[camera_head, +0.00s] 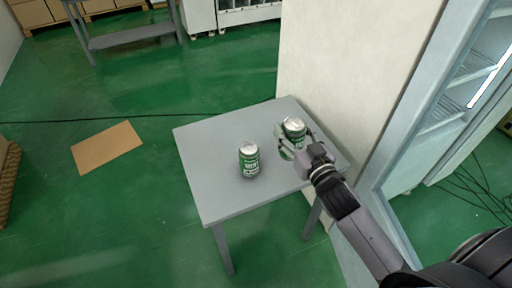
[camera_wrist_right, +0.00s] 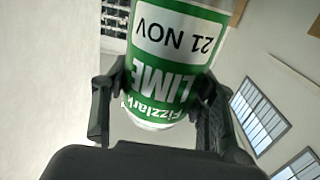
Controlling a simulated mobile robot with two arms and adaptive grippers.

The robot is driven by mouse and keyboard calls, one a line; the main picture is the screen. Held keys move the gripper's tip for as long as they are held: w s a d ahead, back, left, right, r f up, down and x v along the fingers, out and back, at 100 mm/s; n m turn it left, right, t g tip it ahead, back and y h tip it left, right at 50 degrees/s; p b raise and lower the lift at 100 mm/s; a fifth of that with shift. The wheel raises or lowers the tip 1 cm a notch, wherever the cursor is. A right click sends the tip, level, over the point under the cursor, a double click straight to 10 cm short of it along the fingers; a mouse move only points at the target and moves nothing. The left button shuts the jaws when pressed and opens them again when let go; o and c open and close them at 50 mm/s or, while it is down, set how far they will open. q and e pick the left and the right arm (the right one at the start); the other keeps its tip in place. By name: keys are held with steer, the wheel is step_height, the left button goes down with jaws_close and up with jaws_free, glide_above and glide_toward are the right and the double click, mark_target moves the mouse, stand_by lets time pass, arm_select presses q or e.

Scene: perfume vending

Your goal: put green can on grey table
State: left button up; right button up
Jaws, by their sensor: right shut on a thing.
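A green can (camera_head: 293,128) with a silver top is held between the fingers of my right gripper (camera_head: 296,144), over the back right part of the grey table (camera_head: 215,150). In the right wrist view the can (camera_wrist_right: 172,75) fills the middle, with the label "Fizzlark LIME" and "21 NOV" upside down, and both fingers press its sides. I cannot tell whether its base touches the table. A second green can (camera_head: 249,160) stands upright near the middle of the table. My left gripper is not in view.
A cream wall or panel (camera_head: 345,70) rises right behind the table. A glass-doored cabinet (camera_head: 440,100) stands at the right. The table's left and front parts are clear. A cardboard sheet (camera_head: 106,147) lies on the green floor at the left.

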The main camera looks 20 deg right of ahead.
steer(key=w+d+r+m+h+b, duration=0.1)
steer(key=w+d+r+h, duration=0.1)
steer(key=w+d+r, duration=0.5)
steer(key=d+f, duration=0.1)
steer(key=f, duration=0.6)
steer(key=w+d+f+b, duration=0.1)
steer(key=f, duration=0.6)
steer(key=d+f+b, duration=0.1)
steer(key=f, duration=0.6)
steer(key=shift+w+d+f, duration=0.1)
steer(key=shift+w+f, duration=0.1)
arm_select(q)
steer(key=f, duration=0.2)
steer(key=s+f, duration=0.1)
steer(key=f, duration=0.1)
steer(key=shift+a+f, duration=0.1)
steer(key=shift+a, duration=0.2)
steer(key=shift+b, duration=0.3)
arm_select(e)
steer(key=o, duration=1)
steer(key=shift+f, duration=0.15)
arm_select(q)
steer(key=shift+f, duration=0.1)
arm_select(e)
steer(key=o, duration=0.5)
steer(key=shift+s, duration=0.15)
